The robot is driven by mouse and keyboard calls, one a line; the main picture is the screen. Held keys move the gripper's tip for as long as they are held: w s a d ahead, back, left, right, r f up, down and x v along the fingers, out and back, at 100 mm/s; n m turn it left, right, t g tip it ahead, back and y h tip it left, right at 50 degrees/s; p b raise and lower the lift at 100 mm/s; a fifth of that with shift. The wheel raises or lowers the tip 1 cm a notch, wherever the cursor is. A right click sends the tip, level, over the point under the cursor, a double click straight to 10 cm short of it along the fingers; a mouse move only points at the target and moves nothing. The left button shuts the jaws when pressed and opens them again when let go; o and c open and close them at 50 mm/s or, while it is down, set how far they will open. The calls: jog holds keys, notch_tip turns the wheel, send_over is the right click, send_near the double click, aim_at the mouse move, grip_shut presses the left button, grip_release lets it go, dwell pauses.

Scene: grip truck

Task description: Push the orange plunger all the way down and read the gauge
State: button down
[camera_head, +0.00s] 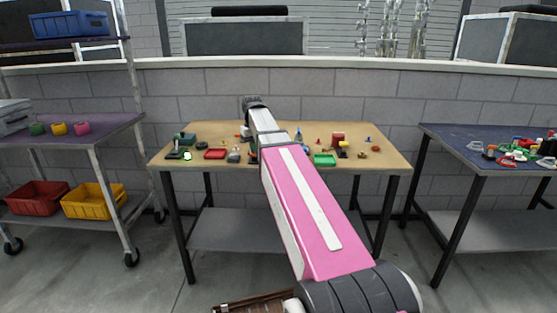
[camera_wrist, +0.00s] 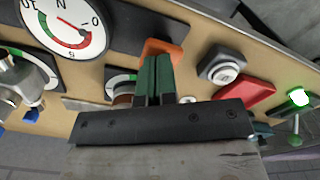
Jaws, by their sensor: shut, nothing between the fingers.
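The orange plunger (camera_wrist: 167,48) shows in the wrist view as an orange piece right behind my fingertips, partly hidden by them. My gripper (camera_wrist: 155,60) is shut and empty, with its dark green fingers pressed together at the orange piece. I cannot tell whether they touch it or how far down it is. A round gauge (camera_wrist: 72,28) with a white face, a needle and a red and green band shows at the upper left of the wrist view, tilted and cut by the frame's top. In the head view my arm hides the gripper, plunger and gauge.
A second, smaller dial (camera_wrist: 122,79) is partly hidden left of the fingers. A grey block with a round button (camera_wrist: 226,73), a red tray (camera_wrist: 245,100) and a lit green lamp (camera_wrist: 300,96) lie to the right. The wooden table (camera_head: 385,155) holds several small items.

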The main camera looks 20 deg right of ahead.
dwell(0.4)
jog(key=shift+r, duration=2.3)
notch_tip(320, 180, up, 5)
